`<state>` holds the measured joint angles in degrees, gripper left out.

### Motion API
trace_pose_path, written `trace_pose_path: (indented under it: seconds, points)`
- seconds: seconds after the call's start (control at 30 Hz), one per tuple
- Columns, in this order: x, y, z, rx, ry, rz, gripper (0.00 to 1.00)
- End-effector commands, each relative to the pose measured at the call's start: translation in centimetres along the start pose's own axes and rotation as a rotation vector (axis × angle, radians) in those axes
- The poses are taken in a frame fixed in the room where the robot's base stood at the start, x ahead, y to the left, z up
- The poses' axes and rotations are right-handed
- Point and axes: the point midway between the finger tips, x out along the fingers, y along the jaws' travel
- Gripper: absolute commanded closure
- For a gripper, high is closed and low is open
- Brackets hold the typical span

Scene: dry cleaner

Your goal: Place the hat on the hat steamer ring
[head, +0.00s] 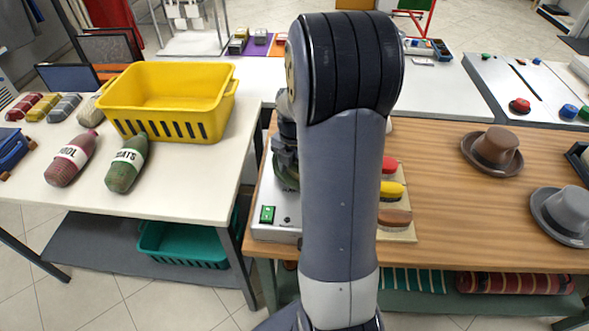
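A brown hat (494,149) sits brim down on the wooden table at the right. A grey hat (566,212) sits brim down nearer the table's right front. A light grey metal box with a green switch (267,214) stands at the table's left end and looks like the base of the steamer.
Brushes with red, yellow and brown tops (391,190) lie just right of my arm. On the left white table stand a yellow basket (165,88) and two labelled bags (76,158).

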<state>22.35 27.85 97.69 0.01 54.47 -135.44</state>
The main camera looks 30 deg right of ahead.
Motion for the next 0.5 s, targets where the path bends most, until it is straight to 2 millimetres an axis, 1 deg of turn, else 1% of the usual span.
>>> trace_pose_path:
  seconds: [0.23, 0.33, 0.43, 0.5]
  points:
    - [-0.1, 0.0, 0.0, 0.0, 0.0, 0.0, 0.44]
    - [-0.7, 0.0, 0.0, 0.0, -0.001, 0.001, 0.44]
    - [-2.0, 0.1, 0.1, 0.0, -0.003, 0.003, 0.44]
    - [-3.5, 0.1, 0.1, 0.0, -0.005, 0.005, 0.44]
